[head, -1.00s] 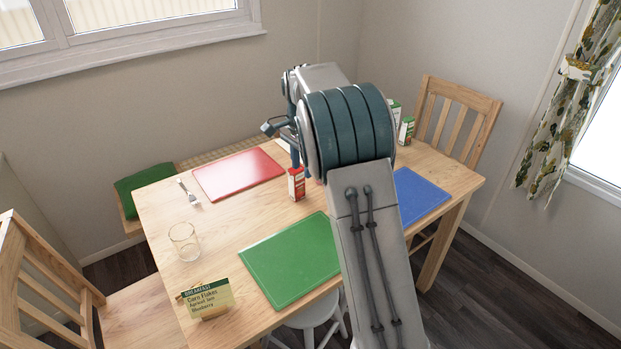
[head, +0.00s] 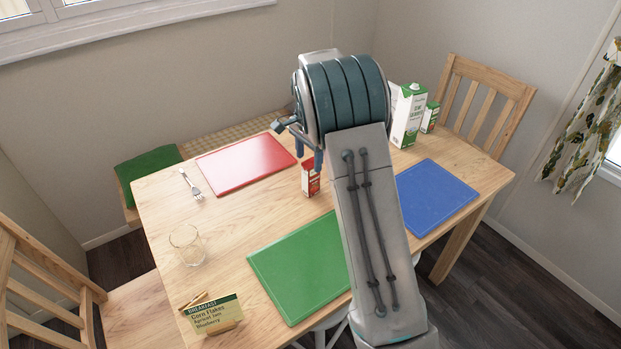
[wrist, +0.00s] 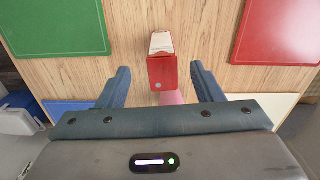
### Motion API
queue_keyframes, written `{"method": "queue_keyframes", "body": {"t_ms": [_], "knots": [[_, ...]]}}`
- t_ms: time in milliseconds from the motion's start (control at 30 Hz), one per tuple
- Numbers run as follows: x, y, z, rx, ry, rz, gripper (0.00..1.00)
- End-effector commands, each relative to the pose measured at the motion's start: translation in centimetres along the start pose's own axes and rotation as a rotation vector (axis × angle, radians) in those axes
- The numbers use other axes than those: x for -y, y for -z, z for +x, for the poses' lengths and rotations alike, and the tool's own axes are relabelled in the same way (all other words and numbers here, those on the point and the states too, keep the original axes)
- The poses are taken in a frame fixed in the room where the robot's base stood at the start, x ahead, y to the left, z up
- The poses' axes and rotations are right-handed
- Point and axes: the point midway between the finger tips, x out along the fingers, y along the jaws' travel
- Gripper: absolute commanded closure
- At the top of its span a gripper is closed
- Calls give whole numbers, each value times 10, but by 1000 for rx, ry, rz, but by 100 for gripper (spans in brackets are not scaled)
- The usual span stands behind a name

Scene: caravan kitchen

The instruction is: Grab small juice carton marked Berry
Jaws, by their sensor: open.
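A small red carton (head: 311,179) stands upright on the wooden table, between the red and green mats; its label is too small to read. In the wrist view the red carton (wrist: 162,72) is seen from above, centred between my fingertips. My gripper (wrist: 160,74) is open, one finger on each side of the carton's line and apart from it. In the head view my gripper (head: 309,156) is just above and behind the carton, partly hidden by my arm. A small green-and-white carton (head: 430,118) stands at the table's far right.
A tall green-and-white carton (head: 407,116) stands beside the small green one. Red (head: 245,163), green (head: 300,265) and blue (head: 435,193) mats lie around. A glass (head: 187,245), a fork (head: 190,184) and a breakfast card (head: 212,314) are at the left.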

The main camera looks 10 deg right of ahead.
Motion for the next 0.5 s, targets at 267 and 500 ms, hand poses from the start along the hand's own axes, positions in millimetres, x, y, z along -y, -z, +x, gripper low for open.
{"method": "queue_keyframes", "body": {"t_ms": [267,500], "knots": [[2,6,27,2,-4,-2,40],[3,9,55,1,-1,-4,40]]}}
